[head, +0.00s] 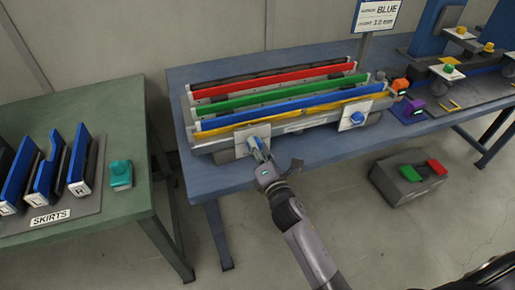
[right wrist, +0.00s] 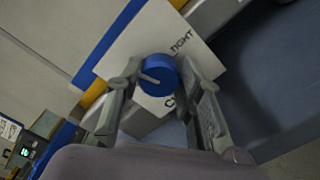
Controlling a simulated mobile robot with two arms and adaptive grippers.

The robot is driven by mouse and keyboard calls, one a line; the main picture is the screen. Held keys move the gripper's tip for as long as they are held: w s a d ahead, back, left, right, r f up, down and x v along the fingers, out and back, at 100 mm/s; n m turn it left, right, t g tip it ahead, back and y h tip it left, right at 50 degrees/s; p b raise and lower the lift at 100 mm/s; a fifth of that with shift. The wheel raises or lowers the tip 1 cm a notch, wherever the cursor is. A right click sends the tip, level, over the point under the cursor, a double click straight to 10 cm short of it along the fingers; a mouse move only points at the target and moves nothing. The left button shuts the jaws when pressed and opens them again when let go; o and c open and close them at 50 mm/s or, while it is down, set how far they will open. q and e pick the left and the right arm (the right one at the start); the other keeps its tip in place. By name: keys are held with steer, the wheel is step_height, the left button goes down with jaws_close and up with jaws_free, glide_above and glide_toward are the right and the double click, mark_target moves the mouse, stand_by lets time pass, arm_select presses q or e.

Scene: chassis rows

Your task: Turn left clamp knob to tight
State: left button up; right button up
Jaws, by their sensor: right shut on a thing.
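The left clamp knob (head: 254,143) is blue on a white plate at the front left of the fixture, mostly behind my right gripper (head: 262,153). In the right wrist view the blue knob (right wrist: 160,72) sits between the two fingers of my right gripper (right wrist: 160,98), which is shut on it. Its pale pointer line lies toward the left of that picture, away from the printed word TIGHT (right wrist: 182,43) at the upper right. A second word below the knob is partly hidden. The right clamp knob (head: 357,118) is also blue on a white plate. My left gripper is not in view.
The fixture holds red (head: 270,82), green (head: 280,96) and blue (head: 290,108) strips on a blue table (head: 225,179). A green table (head: 128,190) with blue skirts stands at the left. A grey box (head: 408,185) with green and red buttons lies on the floor.

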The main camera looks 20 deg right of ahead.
steer(key=m, duration=0.4)
steer(key=shift+f+m, duration=0.1)
steer(key=shift+m, duration=0.2)
steer(key=m+p, duration=0.1)
steer(key=m, duration=0.4)
steer(key=shift+f+m, duration=0.1)
steer(key=shift+m, duration=0.2)
steer(key=m+p, duration=0.2)
steer(key=m, duration=0.3)
steer(key=m+p, duration=0.1)
steer(key=m, duration=0.5)
steer(key=shift+a+f+p, duration=0.1)
steer(key=shift+f+p, duration=0.05)
steer(key=shift+p, duration=0.2)
steer(key=o, duration=1.2)
steer(key=shift+c, duration=0.2)
